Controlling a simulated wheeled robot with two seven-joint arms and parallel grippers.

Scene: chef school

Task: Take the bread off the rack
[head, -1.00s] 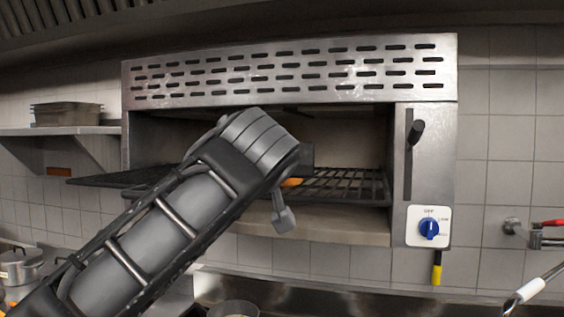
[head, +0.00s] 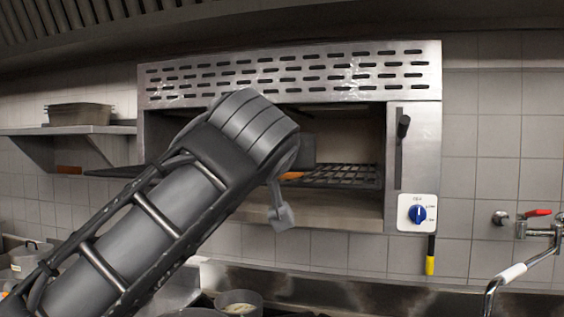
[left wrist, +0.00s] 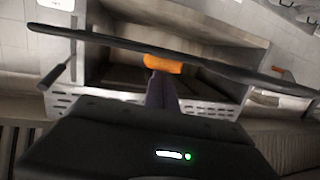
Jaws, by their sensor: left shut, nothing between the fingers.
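My left arm reaches up from the lower left in the head view and covers the left part of the oven opening. The left gripper (left wrist: 162,92) is shut with nothing between its fingers, in front of the dark rack (head: 345,176) in the open oven. A small orange piece (left wrist: 163,63) shows at the finger end in the left wrist view. It also shows beside my wrist in the head view (head: 291,176). I cannot tell whether it is bread or a fingertip. No bread is clearly visible. My right gripper is out of view.
The steel oven (head: 415,165) hangs on a tiled wall, with a blue knob (head: 417,214) on its right. A shelf (head: 65,130) with stacked trays (head: 80,115) is at left. A tap (head: 536,213) is at right, and a pot (head: 239,299) stands below.

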